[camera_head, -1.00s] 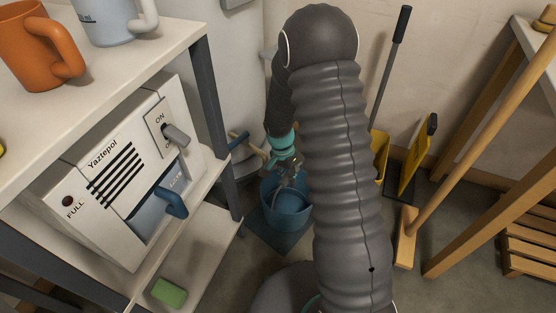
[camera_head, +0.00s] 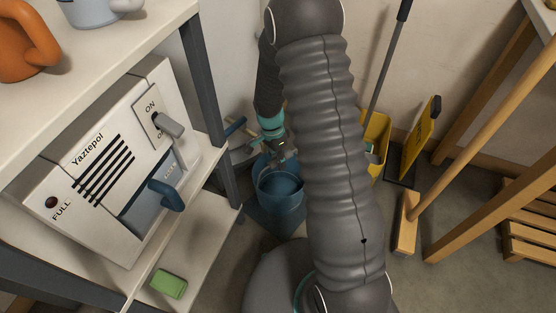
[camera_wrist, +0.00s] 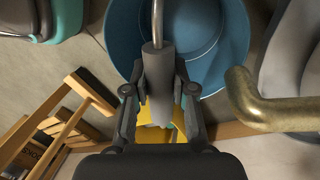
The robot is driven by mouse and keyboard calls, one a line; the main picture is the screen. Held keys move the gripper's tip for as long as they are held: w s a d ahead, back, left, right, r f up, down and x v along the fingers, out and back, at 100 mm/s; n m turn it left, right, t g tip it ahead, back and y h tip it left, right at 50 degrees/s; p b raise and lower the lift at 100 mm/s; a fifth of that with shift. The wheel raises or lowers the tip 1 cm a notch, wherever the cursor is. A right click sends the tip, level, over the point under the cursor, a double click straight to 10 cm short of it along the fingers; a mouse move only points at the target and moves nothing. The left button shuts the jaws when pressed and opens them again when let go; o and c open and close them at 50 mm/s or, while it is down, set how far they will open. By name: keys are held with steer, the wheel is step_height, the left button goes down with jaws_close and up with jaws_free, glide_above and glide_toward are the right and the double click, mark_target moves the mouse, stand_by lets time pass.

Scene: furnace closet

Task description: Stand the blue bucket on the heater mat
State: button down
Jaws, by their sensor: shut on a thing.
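The blue bucket (camera_head: 281,195) hangs upright from my gripper (camera_head: 280,152) in the head view, left of my arm, which hides part of its right side. In the wrist view my gripper (camera_wrist: 158,95) is shut on the grey grip of the bucket's handle (camera_wrist: 157,60), with the bucket (camera_wrist: 122,38) open below it. A dark blue-grey mat (camera_head: 257,220), which looks like the heater mat, lies on the floor below and around the bucket's base. I cannot tell whether the bucket touches it.
A shelf (camera_head: 215,205) with a white dehumidifier-like machine (camera_head: 110,170) and a green sponge (camera_head: 169,284) stands close on the left. A yellow bucket (camera_head: 376,135), a yellow sign (camera_head: 421,135) and a broom (camera_head: 405,232) stand right of my arm. A brass pipe (camera_wrist: 260,105) shows near my gripper.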

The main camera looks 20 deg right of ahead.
step_height(320, 180, down, 6)
steer(key=b, duration=0.4)
steer(key=shift+f+b, duration=0.25)
steer(key=shift+b, duration=0.15)
stand_by(0.3)
steer(key=shift+f+b, duration=0.5)
steer(key=shift+f, duration=0.1)
stand_by(0.3)
steer(key=c, duration=0.9)
jaws_free()
steer(key=shift+r, duration=0.15)
step_height(320, 180, up, 10)
steer(key=shift+f, duration=0.1)
